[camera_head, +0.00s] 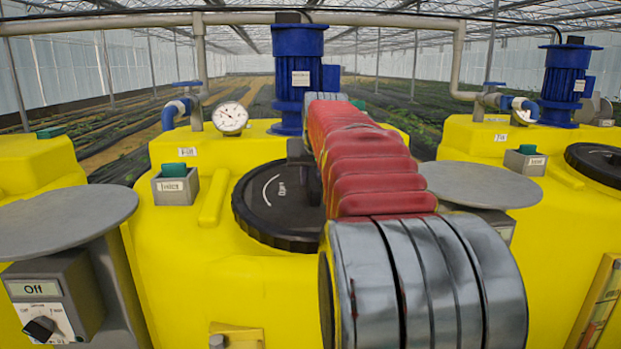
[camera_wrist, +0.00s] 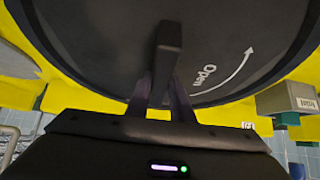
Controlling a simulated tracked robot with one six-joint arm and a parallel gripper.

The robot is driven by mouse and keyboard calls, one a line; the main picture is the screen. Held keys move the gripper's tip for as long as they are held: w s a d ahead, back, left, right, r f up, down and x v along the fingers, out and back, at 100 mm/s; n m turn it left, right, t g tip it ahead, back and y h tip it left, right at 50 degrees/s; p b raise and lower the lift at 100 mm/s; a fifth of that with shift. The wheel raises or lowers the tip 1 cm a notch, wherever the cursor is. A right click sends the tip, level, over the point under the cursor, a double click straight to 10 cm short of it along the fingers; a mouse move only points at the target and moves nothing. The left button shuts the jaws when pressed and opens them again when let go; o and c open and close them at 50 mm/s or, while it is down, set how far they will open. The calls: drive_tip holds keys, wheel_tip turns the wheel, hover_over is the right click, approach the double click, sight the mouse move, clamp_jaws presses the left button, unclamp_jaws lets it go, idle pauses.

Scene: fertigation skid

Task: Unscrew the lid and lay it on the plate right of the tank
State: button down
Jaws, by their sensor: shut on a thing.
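The black round lid (camera_head: 262,205) sits on top of the middle yellow tank (camera_head: 180,245). It fills the top of the wrist view (camera_wrist: 95,45), with the word "Open" and a curved arrow. My gripper (camera_wrist: 166,82) is shut on the raised bar at the lid's middle, one finger on each side. In the head view my red and grey arm hides most of the gripper and the lid's right part. The grey round plate (camera_head: 485,184) right of the tank is bare where it shows; my arm covers part of its left side.
Another grey plate (camera_head: 62,220) stands at the left above a switch box marked "Off" (camera_head: 45,300). A blue motor (camera_head: 297,72), a gauge (camera_head: 229,118) and a green-button box (camera_head: 175,184) stand near the lid. A neighbouring tank with a black lid (camera_head: 600,160) is at the right.

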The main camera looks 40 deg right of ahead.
idle(0.3)
drive_tip(key=shift+s+a+r, duration=0.1)
drive_tip(key=shift+r, duration=0.9)
drive_tip(key=shift+r, duration=0.4)
drive_tip(key=shift+s+a+r, duration=0.1)
drive_tip(key=shift+s+r, duration=0.05)
drive_tip(key=shift+r, duration=0.65)
drive_tip(key=shift+s+a+r, duration=0.1)
drive_tip(key=shift+r, duration=1.05)
drive_tip(key=shift+s, duration=0.15)
